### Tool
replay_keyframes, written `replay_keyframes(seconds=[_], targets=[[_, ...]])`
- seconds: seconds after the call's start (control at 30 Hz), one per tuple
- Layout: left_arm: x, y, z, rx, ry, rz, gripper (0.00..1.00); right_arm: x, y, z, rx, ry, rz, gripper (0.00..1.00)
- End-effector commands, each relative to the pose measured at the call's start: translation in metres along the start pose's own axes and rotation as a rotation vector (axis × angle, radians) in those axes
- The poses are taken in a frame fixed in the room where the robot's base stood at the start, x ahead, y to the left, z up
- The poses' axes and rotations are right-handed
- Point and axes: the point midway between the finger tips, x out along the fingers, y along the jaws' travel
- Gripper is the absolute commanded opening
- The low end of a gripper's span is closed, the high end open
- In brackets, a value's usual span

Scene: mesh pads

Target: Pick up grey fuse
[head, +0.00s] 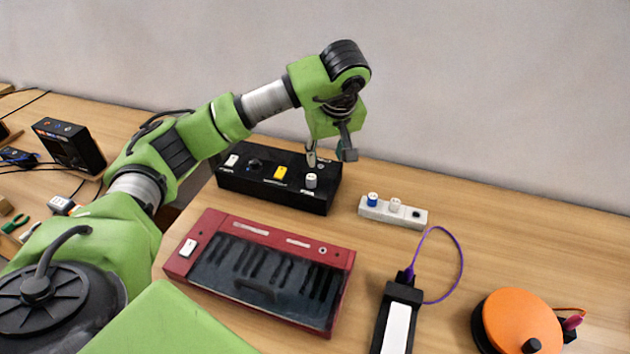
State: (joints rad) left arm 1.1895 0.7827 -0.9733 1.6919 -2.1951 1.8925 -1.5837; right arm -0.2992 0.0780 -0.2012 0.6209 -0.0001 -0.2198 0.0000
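A pale grey cylinder (310,181), which may be the grey fuse, stands upright at the right end of the black box's top (263,196). A similar pale fuse (394,205) stands in the white block (379,214) to the right, beside a blue fuse (372,199); I cannot tell for sure which is meant. My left gripper (330,157) points down over the black box's right back corner, close above and behind the pale cylinder. Its fingers are apart with nothing seen between them. My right gripper is not in view.
A red keyboard-like device (262,269) lies in front of the black box. A black device with a purple cable (398,318) and an orange disc (521,318) are at right. Tools and a black box (69,146) are at left. The back right table is clear.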

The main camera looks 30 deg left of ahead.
Motion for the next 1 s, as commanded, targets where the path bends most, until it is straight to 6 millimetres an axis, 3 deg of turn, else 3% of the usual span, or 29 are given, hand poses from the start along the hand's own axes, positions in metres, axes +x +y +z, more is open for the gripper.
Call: replay_keyframes(seconds=[0.13,0.43,0.77,1.0], targets=[[0.008,-0.013,-0.014,-0.002,0.033,-0.047,0.38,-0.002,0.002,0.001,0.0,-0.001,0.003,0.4],[0.064,-0.015,-0.015,-0.003,0.031,-0.046,0.38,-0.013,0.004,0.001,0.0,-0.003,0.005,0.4],[0.092,-0.017,-0.013,-0.001,0.029,-0.044,0.38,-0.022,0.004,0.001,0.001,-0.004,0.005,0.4],[0.126,-0.02,-0.012,-0.003,0.03,-0.042,0.38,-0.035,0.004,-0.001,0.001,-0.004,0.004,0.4]])
